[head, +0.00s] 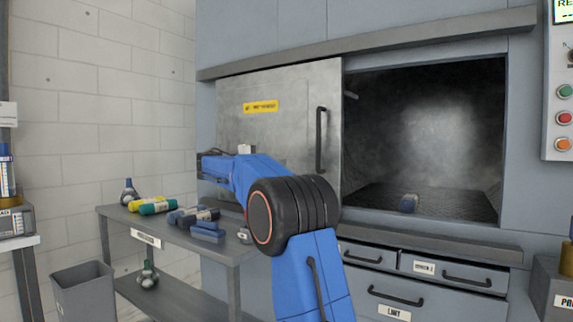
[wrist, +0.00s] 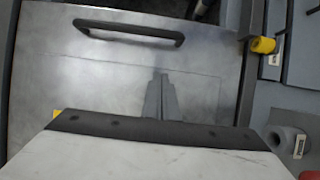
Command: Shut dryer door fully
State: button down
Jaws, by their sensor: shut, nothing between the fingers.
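The dryer door (head: 285,105) is a grey metal panel with a yellow label and a black vertical handle (head: 320,140). It covers the left part of the front. My gripper (head: 205,165) is shut and empty near the door's lower left edge, well left of the handle. Contact with the door cannot be told. The door (wrist: 110,80) and handle (wrist: 128,33) also show in the wrist view, the handle towards the top.
A grey side table (head: 225,248) with several bottles and blue pieces stands below my gripper at left. A grey bin (head: 84,290) is at lower left. Drawers (head: 430,285) are under the chamber. A control panel (head: 562,100) is at right.

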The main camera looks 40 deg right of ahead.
aim_at(300, 162)
jog(key=shift+s+d, duration=0.85)
jog(key=shift+d, duration=0.8)
jog(key=shift+s+d, duration=0.8)
jog(key=shift+d, duration=0.9)
jog(key=shift+s+d, duration=0.85)
jog(key=shift+d, duration=0.8)
